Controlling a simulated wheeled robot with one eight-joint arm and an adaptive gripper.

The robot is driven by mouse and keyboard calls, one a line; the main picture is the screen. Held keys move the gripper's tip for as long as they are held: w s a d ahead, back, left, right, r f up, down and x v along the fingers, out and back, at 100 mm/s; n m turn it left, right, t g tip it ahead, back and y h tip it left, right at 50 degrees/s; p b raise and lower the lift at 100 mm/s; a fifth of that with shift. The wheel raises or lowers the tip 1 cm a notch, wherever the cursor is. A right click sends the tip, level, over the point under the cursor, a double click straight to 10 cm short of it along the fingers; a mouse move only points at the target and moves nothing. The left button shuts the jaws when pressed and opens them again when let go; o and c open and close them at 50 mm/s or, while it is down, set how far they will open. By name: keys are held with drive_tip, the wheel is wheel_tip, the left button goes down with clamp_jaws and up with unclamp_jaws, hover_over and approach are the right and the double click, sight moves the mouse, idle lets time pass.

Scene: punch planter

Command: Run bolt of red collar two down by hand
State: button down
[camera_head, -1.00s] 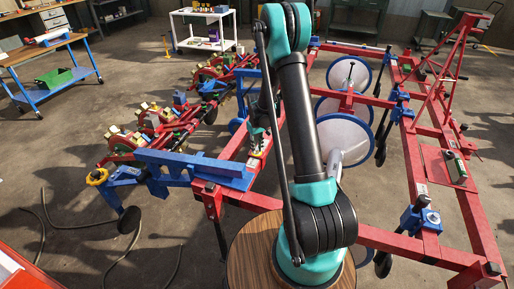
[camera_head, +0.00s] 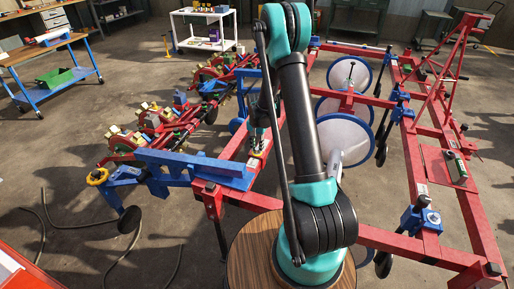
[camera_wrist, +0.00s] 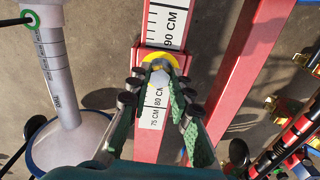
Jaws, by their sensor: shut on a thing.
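In the wrist view my gripper (camera_wrist: 156,86) has its two green-padded fingers closed around a pale bolt head (camera_wrist: 159,77). A yellow ring (camera_wrist: 172,59) surrounds the bolt. Both sit on a red collar (camera_wrist: 138,60) around a red rail (camera_wrist: 147,146), which carries a white centimetre scale (camera_wrist: 167,22) with marks near 75, 80 and 90. The fingers hide part of the bolt and collar. In the head view my gripper (camera_head: 259,139) is small, low over the left red rail, partly behind my arm. I cannot read the collar's number.
A second red bar (camera_wrist: 229,75) runs to the right in the wrist view. A grey post (camera_wrist: 55,65) with a disc stands at the left, and brass-fitted parts (camera_wrist: 279,104) at the right. In the head view, blue beams (camera_head: 195,164) lie left of the rail.

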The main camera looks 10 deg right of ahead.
drive_tip(key=m, duration=0.5)
drive_tip(key=shift+m, duration=0.4)
idle(0.4)
drive_tip(key=c, duration=1.4)
unclamp_jaws()
drive_tip(key=shift+o, duration=0.2)
drive_tip(key=shift+r, duration=0.1)
wheel_tip(320, 180, up, 12)
wheel_tip(320, 180, up, 12)
hover_over(257, 149)
drive_tip(key=shift+w, duration=0.1)
